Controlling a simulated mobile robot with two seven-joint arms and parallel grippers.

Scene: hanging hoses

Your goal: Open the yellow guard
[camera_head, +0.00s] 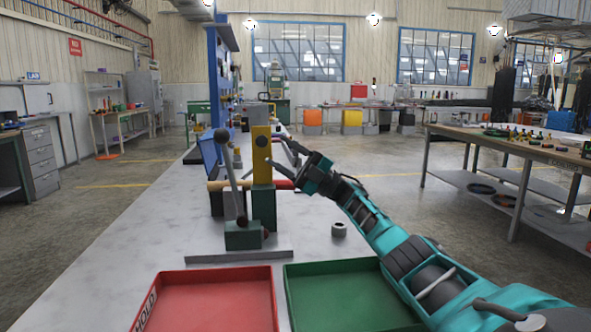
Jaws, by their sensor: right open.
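The yellow guard (262,155) is an upright yellow block with a dark round spot, on top of a green fixture (264,207) on the long grey bench. My right gripper (287,174) comes in from the right. Its dark fingers are apart and point left, close to the right side of the guard. I cannot tell whether a fingertip touches it. Nothing shows between the fingers. My left gripper is not in view.
A lever with a dark knob (221,135) stands just left of the guard on a green base (243,236). A red tray (206,301) and a green tray (345,298) lie at the front. A small grey nut (339,230) sits on the bench (170,235).

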